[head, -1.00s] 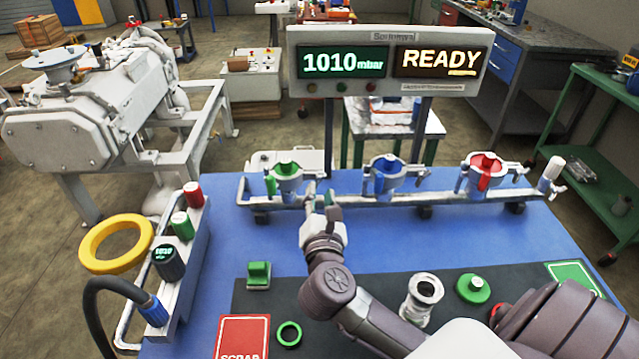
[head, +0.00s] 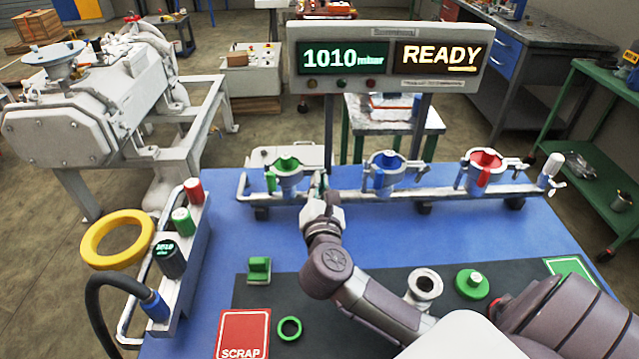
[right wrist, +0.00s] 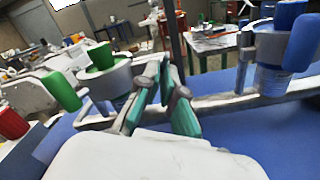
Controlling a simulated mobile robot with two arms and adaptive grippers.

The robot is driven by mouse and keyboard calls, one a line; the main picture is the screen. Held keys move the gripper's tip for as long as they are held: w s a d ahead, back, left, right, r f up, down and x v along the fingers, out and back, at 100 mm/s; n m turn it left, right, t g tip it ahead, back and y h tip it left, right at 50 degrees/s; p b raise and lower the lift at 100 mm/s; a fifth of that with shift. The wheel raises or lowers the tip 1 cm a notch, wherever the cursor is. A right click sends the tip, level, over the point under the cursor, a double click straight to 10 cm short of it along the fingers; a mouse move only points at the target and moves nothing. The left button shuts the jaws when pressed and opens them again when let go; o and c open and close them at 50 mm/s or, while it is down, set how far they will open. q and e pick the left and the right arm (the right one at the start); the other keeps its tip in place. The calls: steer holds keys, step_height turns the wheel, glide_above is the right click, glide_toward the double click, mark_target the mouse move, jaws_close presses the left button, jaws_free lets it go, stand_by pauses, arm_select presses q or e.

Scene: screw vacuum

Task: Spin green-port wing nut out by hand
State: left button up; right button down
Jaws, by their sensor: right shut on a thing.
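The green port (head: 286,178) is the leftmost of three clamped ports on the rail, with a green handle on its left side. It also shows in the right wrist view (right wrist: 105,80). My right gripper (head: 319,184) is just right of the green port's clamp. In the right wrist view my right gripper (right wrist: 165,85) has its teal-padded fingers close together at the clamp's right side, shut on the wing nut. The nut itself is mostly hidden between the fingertips. My left gripper is out of view.
The blue port (head: 386,172) and red port (head: 484,170) stand further right on the rail (head: 345,194). The display (head: 388,60) reads 1010 mbar and READY. A button box (head: 186,250) stands left. Loose parts, including a green ring (head: 289,329), lie on the dark mat.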

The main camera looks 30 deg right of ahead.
steer(key=n+p, duration=2.1)
steer(key=n, duration=0.3)
steer(key=shift+r+n, duration=0.15)
steer(key=shift+n, duration=0.25)
stand_by(0.5)
steer(key=c, duration=1.3)
jaws_free()
steer(key=shift+s, duration=0.1)
